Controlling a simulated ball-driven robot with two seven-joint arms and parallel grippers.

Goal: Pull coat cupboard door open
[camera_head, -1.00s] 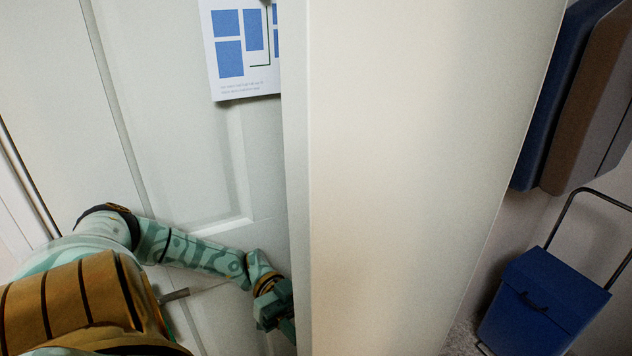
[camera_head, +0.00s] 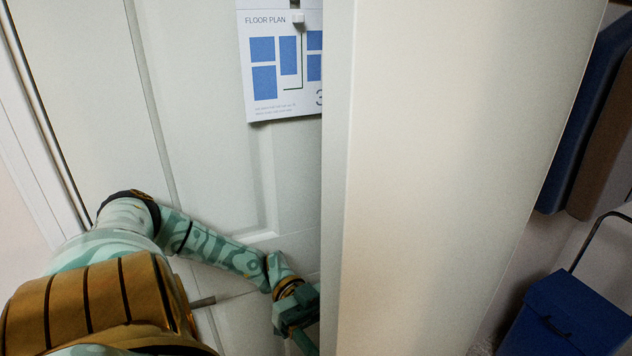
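A white panelled door (camera_head: 210,120) with a floor plan sheet (camera_head: 285,75) on it fills the left of the head view. A broad pale upright panel (camera_head: 450,170) stands in front of it and cuts off its right side; I cannot tell which of the two is the coat cupboard door. My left arm reaches across the panelled door. My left gripper (camera_head: 298,312) is low at the pale panel's left edge. Its fingertips are partly hidden, so its opening and any contact are unclear. A short grey rod (camera_head: 203,302) shows beside my arm. My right gripper is out of view.
A blue lidded bin (camera_head: 565,315) with a dark handle frame stands at the lower right. Blue and brown slabs (camera_head: 590,125) are on the wall above it. A white door frame (camera_head: 35,150) runs down the left side.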

